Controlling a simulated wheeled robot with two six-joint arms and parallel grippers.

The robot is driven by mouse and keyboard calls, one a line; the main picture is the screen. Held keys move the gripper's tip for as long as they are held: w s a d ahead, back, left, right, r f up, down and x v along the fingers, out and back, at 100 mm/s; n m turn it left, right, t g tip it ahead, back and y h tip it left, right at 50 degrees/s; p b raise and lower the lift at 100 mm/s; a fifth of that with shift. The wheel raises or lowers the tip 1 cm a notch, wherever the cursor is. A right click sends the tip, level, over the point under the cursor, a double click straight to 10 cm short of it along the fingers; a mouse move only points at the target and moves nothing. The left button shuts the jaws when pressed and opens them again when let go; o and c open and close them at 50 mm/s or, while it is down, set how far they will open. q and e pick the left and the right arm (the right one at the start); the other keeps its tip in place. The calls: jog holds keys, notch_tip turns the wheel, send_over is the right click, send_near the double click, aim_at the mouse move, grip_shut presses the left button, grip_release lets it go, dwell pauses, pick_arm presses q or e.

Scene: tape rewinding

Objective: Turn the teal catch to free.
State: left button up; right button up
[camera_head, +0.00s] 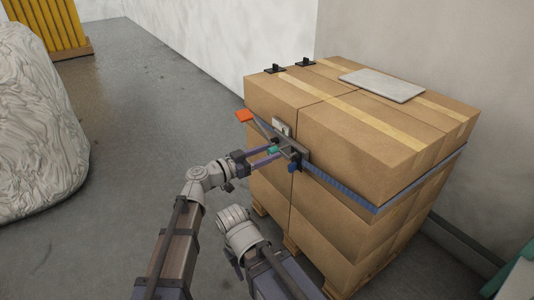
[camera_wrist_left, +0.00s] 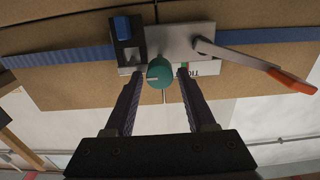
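The teal catch (camera_wrist_left: 160,73) is a round knob with a pale line on it, set on a grey metal ratchet plate (camera_wrist_left: 165,42). In the head view the teal catch (camera_head: 273,150) shows small at the front of the boxes. My left gripper (camera_wrist_left: 158,72) is open, its two fingers on either side of the catch with gaps to it. In the head view my left gripper (camera_head: 268,156) is at the ratchet. A lever with an orange end (camera_head: 244,115) sticks out up and left. My right gripper is not visible; only my right arm shows low.
A blue strap (camera_head: 340,187) runs around the stacked cardboard boxes (camera_head: 345,150) on a pallet. A grey panel (camera_head: 383,86) and black brackets (camera_head: 275,69) lie on top. A wrapped load (camera_head: 35,120) stands at left. The floor between is clear.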

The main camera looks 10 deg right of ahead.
pick_arm(q)
grip_shut()
dwell(0.5)
jog(key=n, duration=0.4)
jog(key=shift+w, duration=0.1)
jog(key=n, duration=0.4)
jog(key=shift+f+n, duration=0.1)
jog(key=shift+n, duration=0.3)
jog(key=n, duration=0.4)
jog(key=shift+w+a+f, duration=0.1)
jog(key=n, duration=0.5)
